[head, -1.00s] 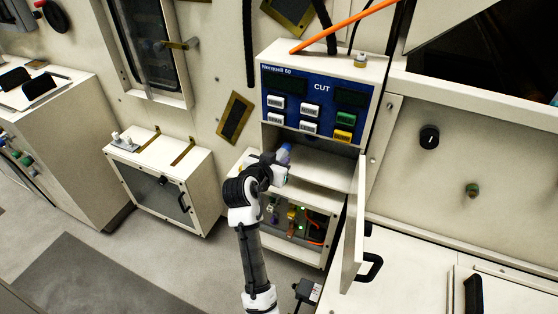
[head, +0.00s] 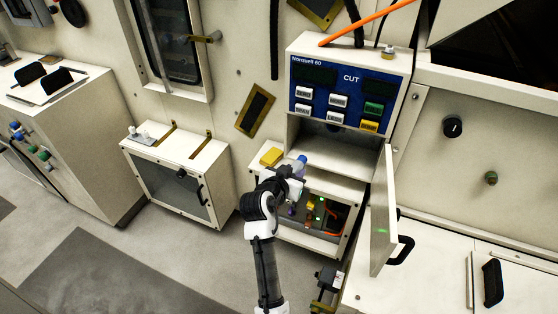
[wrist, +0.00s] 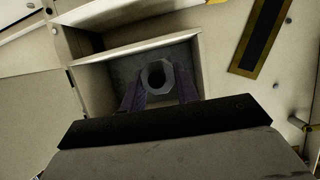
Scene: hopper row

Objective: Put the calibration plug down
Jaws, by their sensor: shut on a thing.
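My gripper (head: 292,172) is shut on the calibration plug (head: 301,161), which shows as a small blue piece at the fingertips in the head view. In the wrist view the plug (wrist: 157,76) is a grey hexagonal body with a dark round hole, between the two fingers of my gripper (wrist: 158,92). It is held in front of the open compartment (head: 330,160) under the blue control panel. I cannot tell whether the plug touches anything. The arm hides part of the lower bay.
The compartment door (head: 384,215) stands open on the right. Below is a bay with coloured parts and an orange cable (head: 335,215). A low cabinet (head: 178,175) stands to the left.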

